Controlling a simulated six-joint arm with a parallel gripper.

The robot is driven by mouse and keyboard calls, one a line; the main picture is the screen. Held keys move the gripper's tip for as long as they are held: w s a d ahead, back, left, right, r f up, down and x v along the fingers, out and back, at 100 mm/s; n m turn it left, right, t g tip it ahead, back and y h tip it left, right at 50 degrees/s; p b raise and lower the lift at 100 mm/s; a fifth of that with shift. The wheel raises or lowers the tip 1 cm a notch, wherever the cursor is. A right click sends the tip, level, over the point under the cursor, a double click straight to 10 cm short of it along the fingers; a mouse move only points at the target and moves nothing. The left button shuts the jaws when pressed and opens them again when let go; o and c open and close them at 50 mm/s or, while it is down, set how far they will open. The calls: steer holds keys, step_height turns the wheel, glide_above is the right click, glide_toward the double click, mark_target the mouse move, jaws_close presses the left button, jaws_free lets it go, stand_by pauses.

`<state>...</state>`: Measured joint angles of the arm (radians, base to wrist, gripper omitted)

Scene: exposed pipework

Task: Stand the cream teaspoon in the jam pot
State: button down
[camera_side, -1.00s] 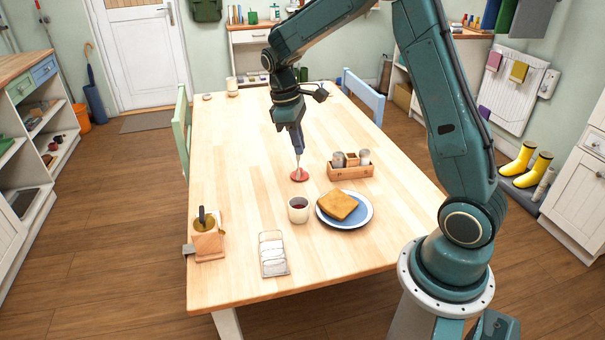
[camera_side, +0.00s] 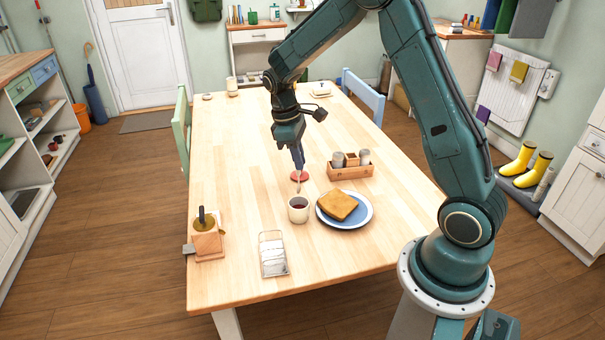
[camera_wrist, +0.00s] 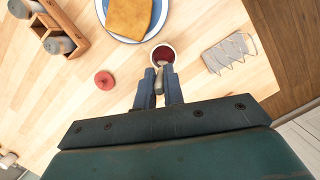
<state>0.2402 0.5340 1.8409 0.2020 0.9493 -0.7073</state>
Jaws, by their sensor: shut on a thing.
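The jam pot (camera_side: 298,209) is a small white pot with dark red jam inside, standing on the table. It also shows in the wrist view (camera_wrist: 163,53), just beyond my fingertips. My gripper (camera_side: 299,166) is shut on the cream teaspoon (camera_side: 299,184), which hangs down below the fingers, roughly upright. In the wrist view the teaspoon (camera_wrist: 159,76) sits between the two fingers and points toward the pot. In the side view the teaspoon's lower end is just behind the pot's far rim. Whether it overlaps the pot's opening I cannot tell.
A red round lid (camera_wrist: 104,80) lies on the table behind the pot. A blue-rimmed plate with toast (camera_side: 341,207) is close to the pot's right. A wire toast rack (camera_side: 273,254) stands in front, a wooden caddy (camera_side: 350,170) behind right, and a wooden block (camera_side: 207,239) left.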

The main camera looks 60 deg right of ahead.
mark_target(299, 184)
steer(key=shift+w+a+x, duration=0.1)
steer(key=shift+w+x, duration=0.15)
steer(key=shift+x, duration=0.85)
steer(key=shift+w+a+x, duration=0.1)
steer(key=shift+w+x, duration=0.1)
steer(key=shift+x, duration=0.9)
steer(key=shift+w+a+x, duration=0.1)
steer(key=shift+w+x, duration=0.15)
steer(key=shift+x, duration=0.8)
steer(key=shift+f, duration=0.25)
steer(key=c, duration=1.4)
jaws_free()
steer(key=shift+c, duration=0.2)
steer(key=shift+r, duration=0.1)
steer(key=d+v, duration=0.1)
steer(key=v, duration=1.2)
steer(key=shift+a+r, duration=0.4)
